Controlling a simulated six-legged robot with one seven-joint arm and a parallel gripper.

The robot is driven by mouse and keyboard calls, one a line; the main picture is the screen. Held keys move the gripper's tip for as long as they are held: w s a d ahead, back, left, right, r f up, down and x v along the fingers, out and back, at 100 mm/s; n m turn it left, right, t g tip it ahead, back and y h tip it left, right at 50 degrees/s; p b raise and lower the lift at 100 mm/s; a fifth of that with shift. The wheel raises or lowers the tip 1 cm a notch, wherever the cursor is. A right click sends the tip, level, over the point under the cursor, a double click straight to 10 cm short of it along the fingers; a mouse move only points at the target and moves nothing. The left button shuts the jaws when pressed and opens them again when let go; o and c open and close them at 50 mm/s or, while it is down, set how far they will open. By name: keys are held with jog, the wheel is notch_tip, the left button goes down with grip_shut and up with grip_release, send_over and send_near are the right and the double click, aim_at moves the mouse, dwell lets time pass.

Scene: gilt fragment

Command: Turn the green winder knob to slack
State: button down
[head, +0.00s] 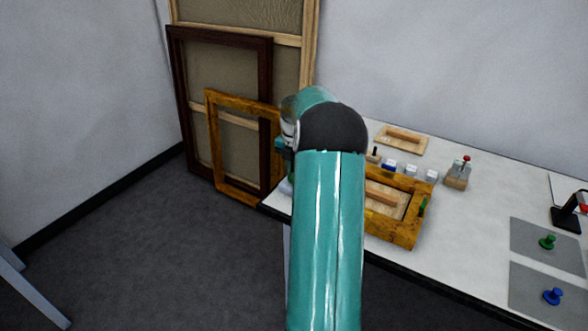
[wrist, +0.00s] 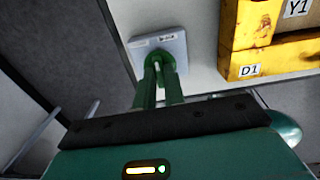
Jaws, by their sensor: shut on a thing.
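The green winder knob (wrist: 155,56) stands on a pale square plate (wrist: 172,43) at the table's edge in the wrist view. The plate has a small label that is too small to read. My gripper (wrist: 160,68) is shut on the knob, its two green fingers reaching up to it and hiding part of it. The knob's turned angle cannot be told. In the head view my teal arm covers most of the gripper and the winder; a corner of the pale plate (head: 285,188) shows at the table's left end.
A yellow frame marked D1 and Y1 (wrist: 240,54) lies close to the right of the winder. On the table (head: 480,217) are also small blocks, a red-knobbed block (head: 457,176), and green (head: 547,242) and blue (head: 552,296) knobs on grey pads. Frames (head: 175,100) lean against the wall.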

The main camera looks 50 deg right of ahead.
jog(key=c, duration=1.5)
grip_release()
notch_tip(320, 180, up, 14)
jog(key=shift+f, duration=0.1)
